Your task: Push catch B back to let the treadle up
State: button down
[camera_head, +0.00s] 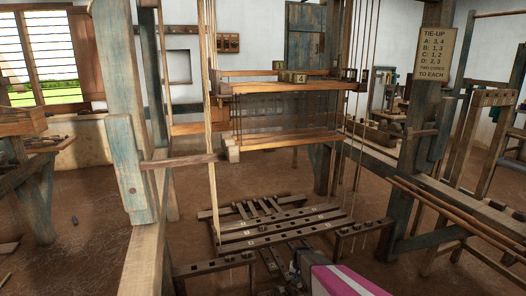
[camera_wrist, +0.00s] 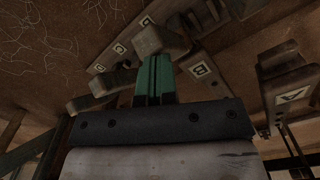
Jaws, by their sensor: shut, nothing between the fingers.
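In the wrist view my gripper (camera_wrist: 154,62) has its green fingers together, with nothing between them. A dark block marked B (camera_wrist: 201,70) lies just right of the fingers. A grey-brown rounded wooden piece (camera_wrist: 165,40) is right at the fingertips; I cannot tell whether they touch it, or whether it belongs to catch B. The black gripper body hides what lies below. In the head view the dark treadle frame (camera_head: 280,232) stands low on the floor under the loom, with my arm reaching to its near side; my fingertips are not clear there.
In the wrist view the block marked A (camera_wrist: 292,95) stands close on the right, and the plates marked C (camera_wrist: 118,48) and D (camera_wrist: 146,21) lie to the left. Upright cords (camera_head: 211,130) hang over the treadles. A tie-up sign (camera_head: 434,52) is on a right post.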

jog(key=shift+f, duration=0.3)
jog(key=shift+r, duration=0.15)
jog(key=shift+s+d+r, duration=0.1)
jog(key=shift+s+r, duration=0.15)
jog(key=shift+r, duration=0.75)
jog(key=shift+s+d+r, duration=0.1)
jog(key=shift+s+r, duration=0.2)
jog(key=shift+r, duration=0.65)
jog(key=shift+s+d+r, duration=0.1)
jog(key=shift+s+r, duration=0.15)
jog(key=shift+r, duration=0.75)
jog(key=shift+s+r, duration=0.2)
jog(key=shift+r, duration=0.1)
jog(key=s+r+n, duration=0.1)
jog(key=s+r, duration=0.9)
jog(key=r, duration=0.5)
jog(key=s+r+n, duration=0.1)
jog(key=s+r, duration=0.9)
jog(key=r, duration=0.5)
jog(key=shift+a, duration=0.2)
jog(key=shift+w+f, duration=0.1)
jog(key=shift+f, duration=0.05)
